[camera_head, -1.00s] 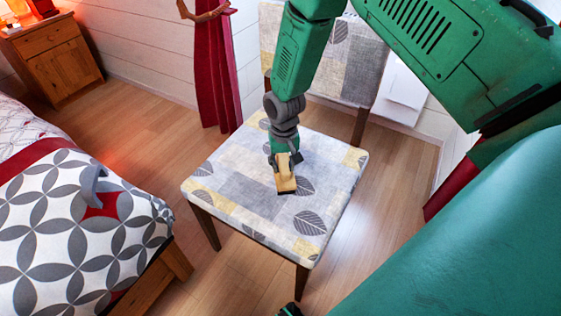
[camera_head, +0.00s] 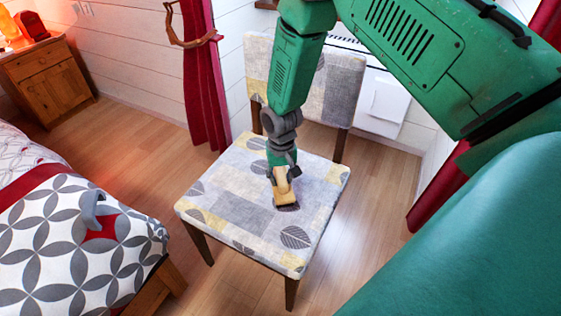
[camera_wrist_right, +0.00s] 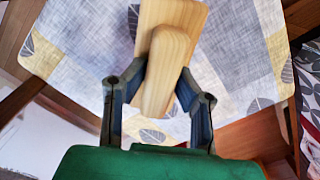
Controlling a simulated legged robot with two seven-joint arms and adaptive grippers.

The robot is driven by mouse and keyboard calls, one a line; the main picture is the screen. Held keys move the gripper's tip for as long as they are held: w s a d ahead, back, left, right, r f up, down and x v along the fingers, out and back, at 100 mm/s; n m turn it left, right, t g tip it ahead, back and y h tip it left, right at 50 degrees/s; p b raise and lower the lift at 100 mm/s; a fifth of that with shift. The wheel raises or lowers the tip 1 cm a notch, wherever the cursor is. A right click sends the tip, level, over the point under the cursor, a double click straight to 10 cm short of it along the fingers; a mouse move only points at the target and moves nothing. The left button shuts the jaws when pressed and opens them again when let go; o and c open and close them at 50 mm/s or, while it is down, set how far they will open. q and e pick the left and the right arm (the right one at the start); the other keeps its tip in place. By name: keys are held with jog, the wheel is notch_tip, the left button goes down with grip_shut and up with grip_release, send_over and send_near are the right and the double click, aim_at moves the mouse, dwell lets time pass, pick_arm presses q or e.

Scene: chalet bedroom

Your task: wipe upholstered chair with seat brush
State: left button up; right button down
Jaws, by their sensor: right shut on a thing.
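The upholstered chair (camera_head: 222,205) stands on the wooden floor, its seat patterned with grey leaves and yellow and grey patches. My right gripper (camera_head: 283,178) is over the middle of the seat, shut on the wooden seat brush (camera_head: 283,190). The brush's lower end is at the seat fabric, at a dark patch; contact is hard to tell. In the right wrist view the brush handle (camera_wrist_right: 165,70) sits between both fingers of the gripper (camera_wrist_right: 158,95), with the seat (camera_wrist_right: 235,60) behind it. My left gripper is not in view.
A bed (camera_head: 80,240) with a patterned cover stands at the left. A wooden nightstand (camera_head: 45,80) is at the back left. A red curtain (camera_head: 203,90) hangs behind the chair, and a white wall panel (camera_head: 385,100) is behind the backrest. Floor is clear between bed and chair.

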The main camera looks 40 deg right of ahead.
jog(key=shift+d+r+p, duration=0.1)
jog(key=shift+r+p, duration=0.6)
jog(key=shift+r, duration=0.25)
jog(key=shift+d+r+p, duration=0.15)
jog(key=shift+r+p, duration=0.15)
